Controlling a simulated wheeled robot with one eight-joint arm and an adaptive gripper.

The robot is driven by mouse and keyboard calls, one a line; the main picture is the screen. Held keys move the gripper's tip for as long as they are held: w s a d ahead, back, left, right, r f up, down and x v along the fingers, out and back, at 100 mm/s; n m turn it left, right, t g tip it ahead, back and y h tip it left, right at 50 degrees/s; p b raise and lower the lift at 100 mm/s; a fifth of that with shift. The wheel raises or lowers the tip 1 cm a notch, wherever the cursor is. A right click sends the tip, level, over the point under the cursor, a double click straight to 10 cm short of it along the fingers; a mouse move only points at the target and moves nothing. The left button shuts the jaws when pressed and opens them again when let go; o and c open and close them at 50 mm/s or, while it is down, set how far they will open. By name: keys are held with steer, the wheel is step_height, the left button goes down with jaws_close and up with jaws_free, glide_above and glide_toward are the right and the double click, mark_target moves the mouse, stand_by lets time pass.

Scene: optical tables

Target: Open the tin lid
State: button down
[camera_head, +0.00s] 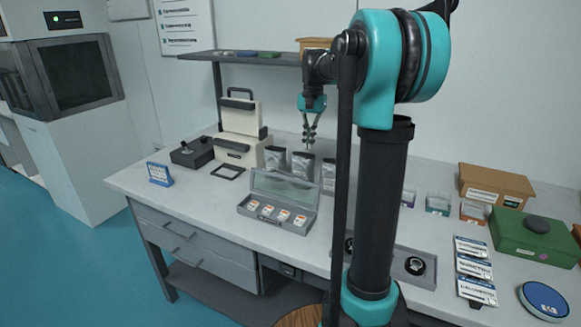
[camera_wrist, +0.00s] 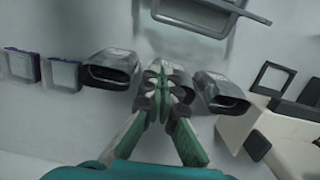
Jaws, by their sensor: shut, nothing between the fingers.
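A grey tin (camera_head: 278,222) sits on the table left of my arm, with several small white items marked in orange inside. Its windowed lid (camera_head: 285,186) stands raised along the back edge, so the tin appears open. In the wrist view, a grey framed part that looks like the lid (camera_wrist: 187,14) shows at the top, cut off by the edge. My gripper (camera_head: 309,143) is shut and empty, above and behind the tin, over the dark pouches. Its closed fingertips also show in the wrist view (camera_wrist: 162,72), apart from the lid.
Several dark pouches (camera_head: 303,164) stand behind the tin. Cream cases (camera_head: 240,118) and a black joystick box (camera_head: 192,152) stand to the left. A blue sign (camera_head: 160,174) is near the left edge. A green box (camera_head: 532,237) and cards (camera_head: 473,268) lie at right.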

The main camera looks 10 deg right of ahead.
mark_target(286, 186)
steer(key=shift+m, duration=0.3)
steer(key=s+f, duration=0.1)
steer(key=f, duration=0.2)
steer(key=s+a+f, duration=0.1)
steer(key=f, duration=0.1)
steer(key=s+a+f, duration=0.1)
steer(key=f, duration=0.2)
steer(key=shift+f, duration=0.35)
steer(key=shift+s+a+r, duration=0.3)
steer(key=shift+s, duration=0.1)
steer(key=shift+s+a+r+t+h, duration=0.65)
steer(key=shift+s+r+t+h, duration=0.2)
steer(key=shift+t, duration=0.25)
